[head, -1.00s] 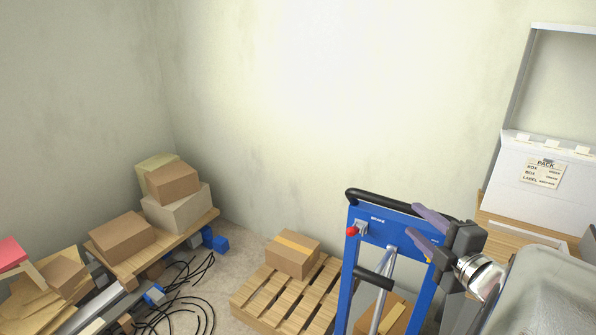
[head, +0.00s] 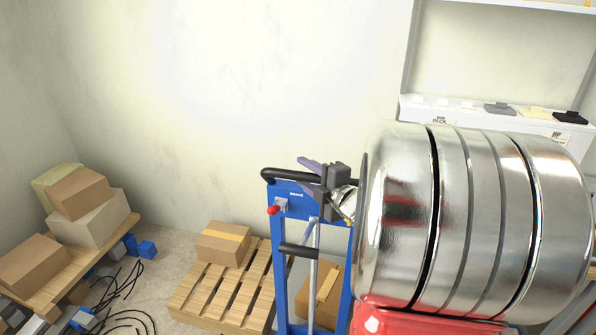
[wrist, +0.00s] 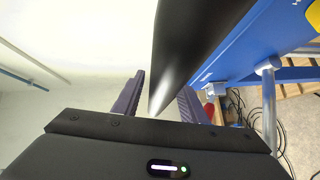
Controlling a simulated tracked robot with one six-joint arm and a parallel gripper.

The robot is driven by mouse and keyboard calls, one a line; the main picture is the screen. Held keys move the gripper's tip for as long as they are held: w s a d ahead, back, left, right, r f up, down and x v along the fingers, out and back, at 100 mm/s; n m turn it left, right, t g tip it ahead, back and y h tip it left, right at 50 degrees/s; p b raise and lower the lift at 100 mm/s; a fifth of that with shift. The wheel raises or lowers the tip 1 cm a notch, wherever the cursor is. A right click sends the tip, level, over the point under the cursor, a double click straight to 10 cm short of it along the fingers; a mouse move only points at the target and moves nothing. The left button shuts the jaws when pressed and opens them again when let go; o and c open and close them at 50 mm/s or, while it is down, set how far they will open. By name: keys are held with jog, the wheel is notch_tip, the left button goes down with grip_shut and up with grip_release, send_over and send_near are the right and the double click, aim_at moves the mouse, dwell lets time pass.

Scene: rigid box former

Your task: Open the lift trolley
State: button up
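The lift trolley (head: 278,245) is an upright blue frame with a black top handle (head: 272,174), a second black bar (head: 298,251) lower down and a silver rod between its posts. A red knob (head: 274,210) sits near its upper left corner by the brake label. My gripper (head: 308,176) is at the right part of the top handle. In the wrist view, the purple fingers of my gripper (wrist: 162,84) stand apart. The black handle (wrist: 195,45) runs into the space between them, and a gap shows beside the left finger. Whether they touch it I cannot tell.
A wooden pallet (head: 205,296) with a cardboard box (head: 223,244) stands left of the trolley. Another box (head: 325,290) shows behind its frame. Boxes, black cables (head: 125,290) and blue pieces lie farther left. A white packing unit (head: 420,107) stands at the right.

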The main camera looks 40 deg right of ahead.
jog(key=shift+w+f, duration=0.1)
jog(key=shift+w, duration=0.5)
jog(key=shift+c, duration=0.6)
grip_shut()
jog(key=shift+d, duration=0.15)
